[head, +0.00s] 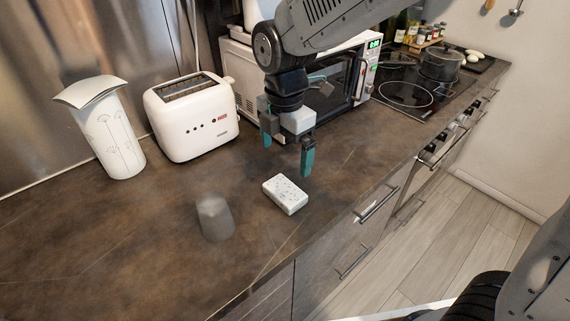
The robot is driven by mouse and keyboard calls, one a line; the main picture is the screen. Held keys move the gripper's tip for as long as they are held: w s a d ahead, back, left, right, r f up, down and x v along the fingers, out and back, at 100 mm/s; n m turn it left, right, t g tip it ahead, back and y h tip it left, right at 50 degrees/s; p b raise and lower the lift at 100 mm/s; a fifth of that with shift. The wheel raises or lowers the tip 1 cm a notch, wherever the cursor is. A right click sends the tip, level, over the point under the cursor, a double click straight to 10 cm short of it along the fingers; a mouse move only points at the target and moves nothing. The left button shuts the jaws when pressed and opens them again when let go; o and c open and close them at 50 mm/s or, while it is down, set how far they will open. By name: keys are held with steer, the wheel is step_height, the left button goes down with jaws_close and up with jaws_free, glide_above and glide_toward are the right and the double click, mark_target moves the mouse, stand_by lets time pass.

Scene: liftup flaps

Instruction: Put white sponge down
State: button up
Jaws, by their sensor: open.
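The white sponge (285,194) is a small speckled white block. It lies flat on the dark brown countertop (120,235), near the counter's front edge. My gripper (287,158) has teal fingers and is open and empty. It hangs above and slightly behind the sponge, with a visible gap between the fingertips and the sponge.
A grey cup-like object (214,217) stands left of the sponge. Behind are a white toaster (193,117), a white canister (108,132) and a microwave (345,80). A cooktop (405,92) with a pot (440,64) is farther right. The counter's left front is clear.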

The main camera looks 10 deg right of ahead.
steer(key=shift+r, duration=0.45)
steer(key=s+d+r+m, duration=0.3)
steer(key=d+m, duration=0.2)
steer(key=d, duration=0.1)
steer(key=s+d+r+m, duration=0.3)
steer(key=d+m, duration=0.2)
steer(key=d, duration=0.1)
steer(key=s+d+m+t, duration=0.1)
steer(key=s+d+m, duration=0.7)
steer(key=s+m, duration=0.5)
steer(key=shift+s+d+r+m, duration=0.25)
steer(key=shift+d+r+m, duration=0.2)
steer(key=shift+m, duration=0.45)
